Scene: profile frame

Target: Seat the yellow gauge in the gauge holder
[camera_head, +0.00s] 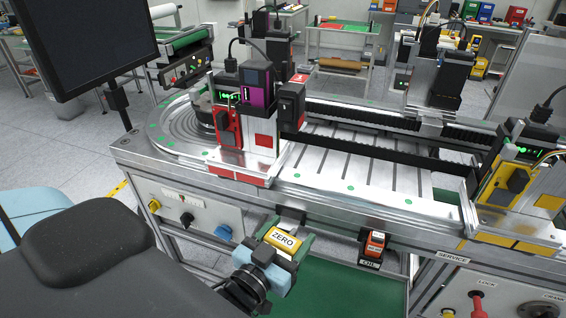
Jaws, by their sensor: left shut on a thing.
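The yellow gauge (284,240), marked ZERO, is in front of the workbench's front rail, tilted in the view. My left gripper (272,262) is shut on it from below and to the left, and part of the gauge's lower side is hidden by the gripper. To the right, an orange block (375,242) sits in a small dark holder (370,263) with a label on its front. A dark bracket (291,214) is on the front rail just above the gauge. I cannot tell for sure which of these is the gauge holder. My right gripper is not in view.
The metal workbench (335,200) carries a red and black station (245,130) and a yellow station (508,190). A control panel (195,220) with knobs is left of the gauge. A green surface (335,290) lies below. A monitor (85,40) stands upper left.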

